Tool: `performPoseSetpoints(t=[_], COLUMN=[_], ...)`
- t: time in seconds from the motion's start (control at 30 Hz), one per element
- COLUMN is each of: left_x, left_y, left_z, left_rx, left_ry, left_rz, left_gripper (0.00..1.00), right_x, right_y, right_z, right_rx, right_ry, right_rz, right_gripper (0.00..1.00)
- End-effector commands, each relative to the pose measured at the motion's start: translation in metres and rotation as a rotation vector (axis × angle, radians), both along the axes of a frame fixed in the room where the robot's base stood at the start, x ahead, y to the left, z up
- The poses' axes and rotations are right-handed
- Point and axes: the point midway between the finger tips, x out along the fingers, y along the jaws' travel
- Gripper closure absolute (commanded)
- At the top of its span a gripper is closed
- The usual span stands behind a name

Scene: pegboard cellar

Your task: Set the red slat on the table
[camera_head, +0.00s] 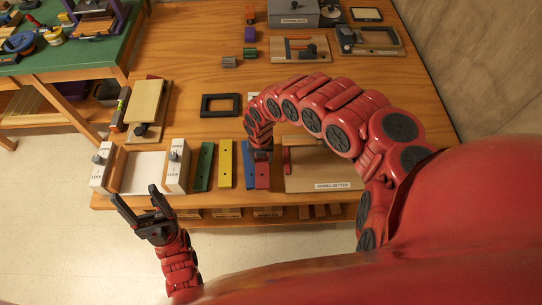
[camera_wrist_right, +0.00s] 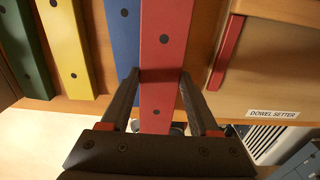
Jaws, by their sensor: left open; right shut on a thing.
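The red slat (camera_head: 262,180) is near the front edge of the wooden table (camera_head: 190,105), right beside the blue slat (camera_head: 248,165). My right gripper (camera_head: 262,153) is over it. In the right wrist view the red slat (camera_wrist_right: 166,40) runs lengthwise between the two fingers of my right gripper (camera_wrist_right: 160,78), which are shut on it. It overlaps part of the blue slat (camera_wrist_right: 122,30). I cannot tell whether it touches the tabletop. My left gripper (camera_head: 134,194) is open and empty, in front of the table edge.
Yellow (camera_head: 224,163) and green (camera_head: 203,166) slats lie left of the blue one. A dowel setter board (camera_head: 320,172) is close on the right. A black frame (camera_head: 221,105) lies behind. A white-blocked fixture (camera_head: 142,170) stands left. Bare tabletop shows around the frame.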

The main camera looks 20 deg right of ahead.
Motion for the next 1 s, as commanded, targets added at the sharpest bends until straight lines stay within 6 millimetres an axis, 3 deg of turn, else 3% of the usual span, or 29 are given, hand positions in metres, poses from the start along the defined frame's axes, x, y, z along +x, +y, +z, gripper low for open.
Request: performPoseSetpoints(t=[0.1,0.33,0.63,1.0], left_x=[0.0,0.0,0.0,0.0], left_y=[0.0,0.0,0.0,0.0], left_z=[0.006,0.01,0.017,0.016], left_rx=[0.0,0.0,0.0,0.0], left_ry=[0.0,0.0,0.0,0.0], left_rz=[0.0,0.0,0.0,0.0], left_gripper=[0.31,0.31,0.31,0.31], right_x=[0.007,0.015,0.013,0.014], right_y=[-0.02,-0.04,-0.037,-0.039], right_z=[0.0,-0.003,-0.035,-0.04], right_rx=[0.002,0.002,0.002,-0.002], right_ry=[-0.002,-0.004,-0.001,-0.002], right_rz=[-0.003,-0.002,0.0,0.0], right_gripper=[0.98,0.98,0.98,0.98])
